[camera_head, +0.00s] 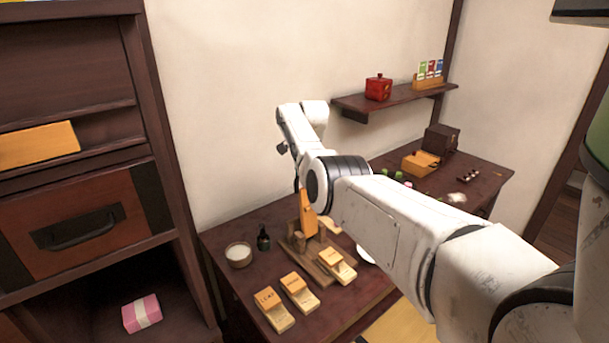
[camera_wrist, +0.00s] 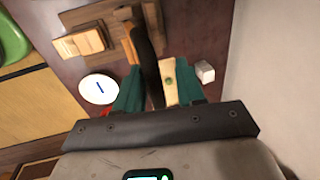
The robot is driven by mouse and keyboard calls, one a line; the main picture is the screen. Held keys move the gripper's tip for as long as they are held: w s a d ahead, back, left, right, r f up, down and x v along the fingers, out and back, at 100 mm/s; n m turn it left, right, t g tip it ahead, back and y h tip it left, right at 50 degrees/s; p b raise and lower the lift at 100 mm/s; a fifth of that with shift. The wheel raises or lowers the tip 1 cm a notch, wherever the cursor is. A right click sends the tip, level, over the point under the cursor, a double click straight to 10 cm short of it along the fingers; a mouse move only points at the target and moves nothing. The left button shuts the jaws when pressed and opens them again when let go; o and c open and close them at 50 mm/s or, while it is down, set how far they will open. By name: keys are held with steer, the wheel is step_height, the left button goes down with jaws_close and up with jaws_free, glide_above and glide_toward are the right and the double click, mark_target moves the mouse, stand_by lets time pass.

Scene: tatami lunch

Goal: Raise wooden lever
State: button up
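In the head view a wooden lever (camera_head: 306,214) stands nearly upright on a wooden stand (camera_head: 299,252) on the dark table. My arm hides its upper end and my gripper there. In the wrist view my gripper (camera_wrist: 160,92) has two teal fingers spread apart. A long dark bar (camera_wrist: 146,55) runs between them from the wooden stand (camera_wrist: 112,17); I cannot tell whether it is the lever. A pale wooden piece (camera_wrist: 171,82) with a green spot also shows between the fingers, near the right one. No grip on either is visible.
Wooden blocks (camera_head: 299,293) line the table's front, beside a white-filled bowl (camera_head: 239,256) and a dark bottle (camera_head: 264,240). A white plate (camera_wrist: 98,89) and a white cube (camera_wrist: 205,72) flank my fingers. A wall shelf (camera_head: 396,99) is behind, a dark cabinet (camera_head: 184,230) left.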

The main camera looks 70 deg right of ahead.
step_height(320, 180, up, 11)
steer(key=s+a, duration=0.1)
steer(key=shift+s+f+b, duration=0.2)
steer(key=shift+s+b, duration=0.15)
steer(key=shift+b, duration=0.1)
stand_by(0.5)
